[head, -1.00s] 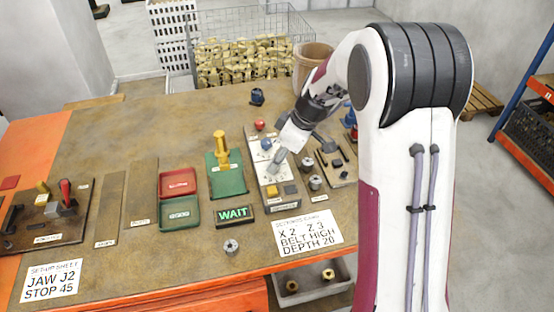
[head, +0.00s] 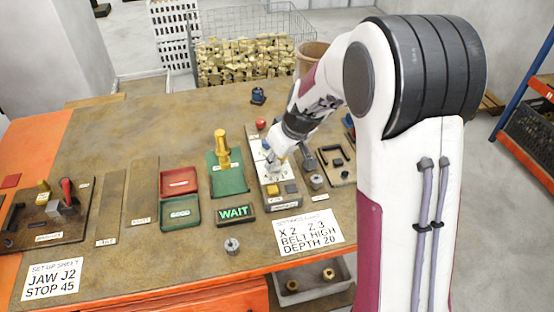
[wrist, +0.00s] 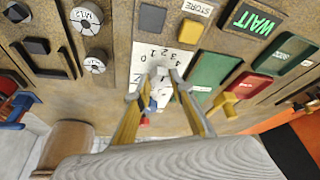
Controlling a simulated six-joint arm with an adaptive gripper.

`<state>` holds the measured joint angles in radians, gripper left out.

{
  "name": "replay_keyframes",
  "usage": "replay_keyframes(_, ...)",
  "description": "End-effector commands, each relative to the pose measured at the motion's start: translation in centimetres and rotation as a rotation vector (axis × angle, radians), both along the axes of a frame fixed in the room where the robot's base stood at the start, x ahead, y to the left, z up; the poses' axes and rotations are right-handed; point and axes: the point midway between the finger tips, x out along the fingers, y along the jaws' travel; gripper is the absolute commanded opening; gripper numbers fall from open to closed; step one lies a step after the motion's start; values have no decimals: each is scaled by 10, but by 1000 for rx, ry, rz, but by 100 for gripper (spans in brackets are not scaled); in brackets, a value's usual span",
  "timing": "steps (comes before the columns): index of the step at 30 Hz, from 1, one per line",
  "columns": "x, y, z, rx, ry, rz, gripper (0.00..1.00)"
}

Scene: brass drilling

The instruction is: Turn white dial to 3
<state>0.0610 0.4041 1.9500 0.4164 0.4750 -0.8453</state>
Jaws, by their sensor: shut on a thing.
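My gripper (head: 273,166) is at the control panel (head: 271,204), pointing down at its white face. In the wrist view, my gripper (wrist: 157,86) is shut on the white dial (wrist: 159,74), with one finger on each side. A printed scale with the numbers 0 to 4 (wrist: 165,54) shows beside the dial. Which number the dial points to is not clear. In the head view the gripper hides most of the dial.
A yellow button (head: 272,190) and a red knob (head: 261,123) are on the same panel. A lit WAIT sign (head: 235,212) and a green fixture with a yellow lever (head: 222,150) stand left.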

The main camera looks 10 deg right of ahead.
Motion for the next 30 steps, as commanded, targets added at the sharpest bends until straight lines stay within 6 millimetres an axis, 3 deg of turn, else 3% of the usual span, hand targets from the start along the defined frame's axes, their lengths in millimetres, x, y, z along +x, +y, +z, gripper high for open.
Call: replay_keyframes(30, 0, 4, 1, -1, -3, -361, 1)
